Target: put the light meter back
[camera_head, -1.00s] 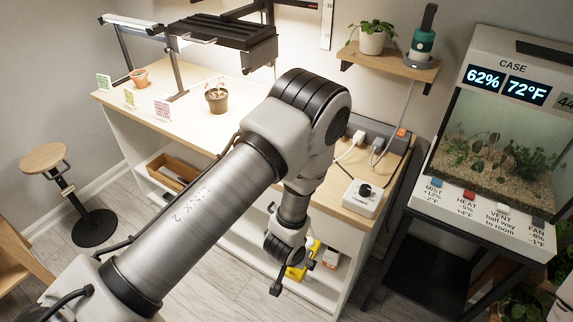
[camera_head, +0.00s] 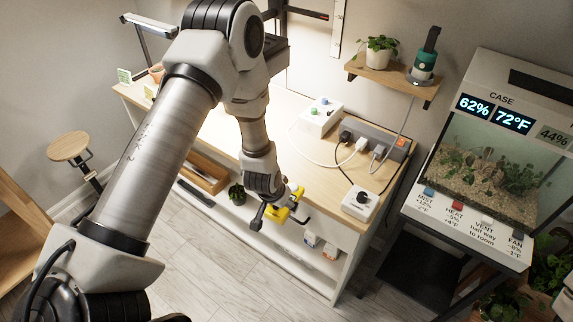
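My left arm comes in from the left, and its gripper (camera_head: 280,221) hangs in front of the bench. A yellow object (camera_head: 281,214) sits between its dark fingers, and they appear shut on it. It is small and partly covered by the gripper, so I cannot read a display or be sure that it is the light meter. It is held off the bench top, above the level of the lower shelf. My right gripper is out of view.
The wooden bench top (camera_head: 290,172) holds a white box with coloured knobs (camera_head: 320,117), a power strip (camera_head: 372,137) with cables and a white dial box (camera_head: 360,202). A wall shelf (camera_head: 388,80) carries a plant and a green-black device (camera_head: 424,62). A glass case (camera_head: 490,150) stands right.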

